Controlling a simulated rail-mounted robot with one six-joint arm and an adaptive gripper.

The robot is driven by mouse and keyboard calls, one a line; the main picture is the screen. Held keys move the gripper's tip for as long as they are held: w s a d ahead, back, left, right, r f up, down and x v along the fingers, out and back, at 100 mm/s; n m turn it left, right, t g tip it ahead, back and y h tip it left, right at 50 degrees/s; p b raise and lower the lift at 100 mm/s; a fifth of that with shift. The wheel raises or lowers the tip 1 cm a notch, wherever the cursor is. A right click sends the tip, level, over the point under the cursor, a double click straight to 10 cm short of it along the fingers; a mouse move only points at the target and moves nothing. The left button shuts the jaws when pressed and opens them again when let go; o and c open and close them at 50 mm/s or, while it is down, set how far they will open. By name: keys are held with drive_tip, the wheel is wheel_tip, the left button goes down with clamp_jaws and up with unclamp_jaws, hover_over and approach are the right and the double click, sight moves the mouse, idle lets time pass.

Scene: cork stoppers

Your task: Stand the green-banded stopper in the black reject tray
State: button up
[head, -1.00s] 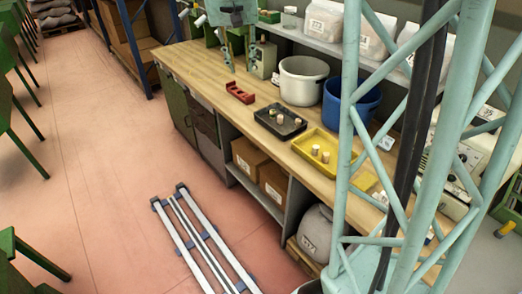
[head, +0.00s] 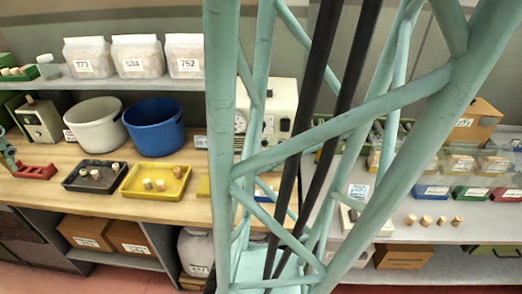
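The black tray (head: 98,189) lies on the wooden bench left of centre, with a few pale cork stoppers (head: 115,166) in it. The yellow tray (head: 152,196) beside it on the right also holds a few stoppers (head: 177,172). More stoppers (head: 426,221) stand in a row on the grey bench at the right. Any coloured bands are too small to make out, so I cannot tell which stopper is green-banded. Only a teal piece of what looks like my gripper (head: 8,158) shows at the left edge, left of the black tray; its opening is cut off.
A red rack (head: 36,172) lies left of the black tray. A white pot (head: 97,125) and a blue pot (head: 154,128) stand behind the trays. My teal lattice column hides the middle. Blue, green and red labelled bins (head: 431,191) stand behind the right-hand stoppers.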

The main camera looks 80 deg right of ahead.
drive_tip(key=s+a+f+n, duration=0.1)
drive_tip(key=s+a, duration=0.3)
drive_tip(key=s, duration=0.7)
drive_tip(key=s+a+f+n+y, duration=0.1)
drive_tip(key=s+a+n, duration=0.1)
drive_tip(key=s, duration=0.9)
drive_tip(key=shift+a, duration=0.9)
drive_tip(key=shift+w+f, duration=0.1)
wheel_tip(320, 180, down, 9)
drive_tip(key=b, duration=0.9)
drive_tip(key=shift+r+t, duration=0.2)
drive_tip(key=shift+t, duration=0.1)
